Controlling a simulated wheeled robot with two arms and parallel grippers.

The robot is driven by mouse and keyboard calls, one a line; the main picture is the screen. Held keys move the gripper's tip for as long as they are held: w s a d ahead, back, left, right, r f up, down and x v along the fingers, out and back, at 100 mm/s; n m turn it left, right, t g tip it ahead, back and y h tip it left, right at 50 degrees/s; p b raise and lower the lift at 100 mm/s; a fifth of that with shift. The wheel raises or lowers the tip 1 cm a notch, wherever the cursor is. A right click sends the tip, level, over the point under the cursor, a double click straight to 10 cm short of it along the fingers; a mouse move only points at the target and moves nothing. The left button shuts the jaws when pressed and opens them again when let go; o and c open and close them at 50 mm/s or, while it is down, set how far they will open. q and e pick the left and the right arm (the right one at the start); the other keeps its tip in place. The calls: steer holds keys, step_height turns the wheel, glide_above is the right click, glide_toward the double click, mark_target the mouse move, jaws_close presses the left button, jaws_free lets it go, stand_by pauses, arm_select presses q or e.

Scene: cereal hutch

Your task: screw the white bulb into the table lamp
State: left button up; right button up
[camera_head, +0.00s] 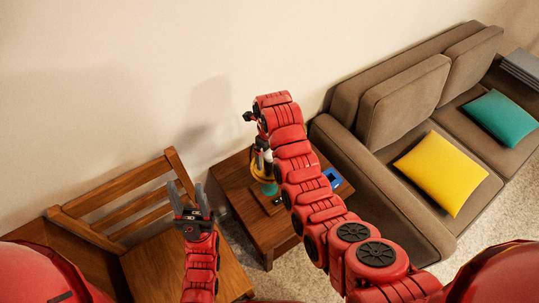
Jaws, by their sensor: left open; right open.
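A small wooden side table (236,198) stands between a slatted wooden bench and a sofa. On it is an object with a yellow upper part (259,172) and a green lower part (270,188), which seems to be the table lamp. My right gripper (262,160) hangs down from the curled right arm, at the yellow part. It is open. A small pale patch shows between it and the yellow part; I cannot tell whether this is the white bulb. My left gripper (187,194) is open and empty, pointing up in front of the bench, left of the table.
A blue item (332,178) lies at the table's right side, partly behind my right arm. The brown sofa (365,185) with a yellow cushion (440,173) and a teal cushion (502,118) stands right. The wooden bench (120,198) is close on the left. A wall is behind.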

step_height(320, 180, up, 17)
steer(key=p, duration=1.1)
steer(key=shift+r, duration=0.2)
